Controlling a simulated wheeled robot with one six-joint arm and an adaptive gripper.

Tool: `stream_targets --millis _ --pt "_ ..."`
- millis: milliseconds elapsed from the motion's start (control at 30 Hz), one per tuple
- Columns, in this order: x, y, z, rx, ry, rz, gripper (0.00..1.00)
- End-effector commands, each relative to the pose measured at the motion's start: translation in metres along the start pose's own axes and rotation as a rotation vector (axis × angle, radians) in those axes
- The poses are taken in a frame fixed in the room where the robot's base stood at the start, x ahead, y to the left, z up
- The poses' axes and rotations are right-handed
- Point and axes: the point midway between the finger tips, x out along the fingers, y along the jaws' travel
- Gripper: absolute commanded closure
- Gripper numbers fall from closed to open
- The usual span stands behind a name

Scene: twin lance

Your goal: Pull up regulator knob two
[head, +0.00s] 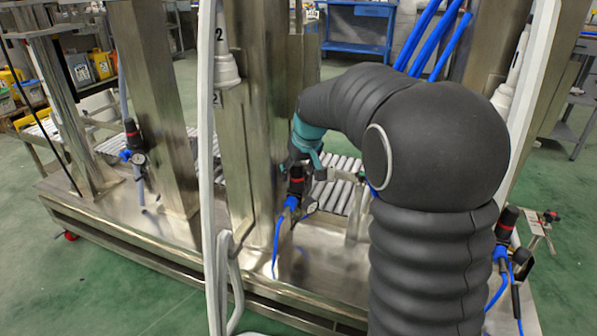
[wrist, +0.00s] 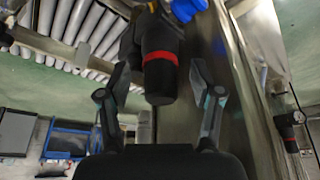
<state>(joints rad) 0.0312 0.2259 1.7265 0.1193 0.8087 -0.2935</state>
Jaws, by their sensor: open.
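The middle regulator's knob (head: 296,186), black with a red band, sits beside a steel column. The knob also shows in the wrist view (wrist: 161,68), where its black end points toward the camera. My gripper (head: 304,163) is just above this knob in the head view. In the wrist view my gripper (wrist: 160,72) is open, with one finger on each side of the knob. Gaps seem to show on both sides, but I cannot tell whether a finger touches it. In the head view the top of the knob is partly hidden by my gripper.
Another red-banded regulator (head: 132,132) stands at left and one (head: 506,222) at right. Steel columns (head: 250,130) and a pale vertical pipe (head: 207,150) stand near the middle regulator. Blue hoses (head: 277,240) hang below it. Rollers (head: 340,185) lie behind it.

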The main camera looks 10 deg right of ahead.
Motion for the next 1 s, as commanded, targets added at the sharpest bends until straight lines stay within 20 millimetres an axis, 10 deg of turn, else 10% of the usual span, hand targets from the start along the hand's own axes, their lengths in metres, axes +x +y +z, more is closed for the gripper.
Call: stream_targets --millis 267,533,1000 --pt "0.001 0.000 0.000 0.000 0.000 0.000 0.37" --pt "0.001 0.000 0.000 0.000 0.000 0.000 1.00" --pt "-0.011 0.000 -0.005 0.000 0.002 0.000 1.00"
